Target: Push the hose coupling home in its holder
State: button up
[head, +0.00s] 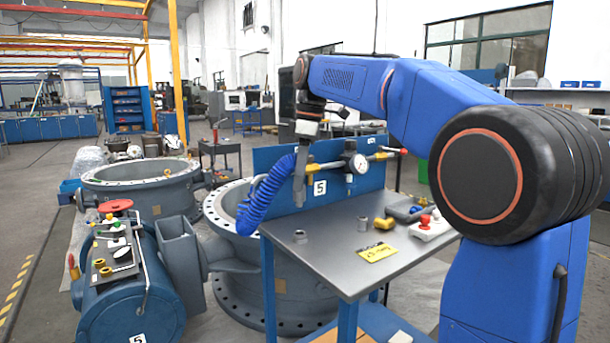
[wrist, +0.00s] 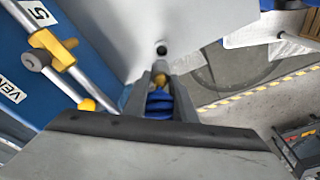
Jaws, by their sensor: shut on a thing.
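My gripper (head: 299,198) points down over the left part of the grey metal table. In the wrist view its two fingers (wrist: 160,72) are shut on the hose coupling (wrist: 160,82), a small brass-coloured piece. The blue coiled hose (head: 262,200) hangs from the gripper past the table's left edge; it also shows between the fingers in the wrist view (wrist: 159,104). In the head view the coupling is hidden.
A blue back panel (head: 275,164) carries a pipe with a gauge (head: 357,163) and yellow valves behind the gripper.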

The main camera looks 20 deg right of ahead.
aim_at(300, 201)
jog(key=shift+f, duration=3.3)
jog(key=shift+f, duration=1.25)
dwell(1.1)
jog(key=o, duration=1.6)
jog(key=shift+c, duration=0.2)
jog(key=shift+r, duration=0.1)
jog(key=shift+r, duration=3.7)
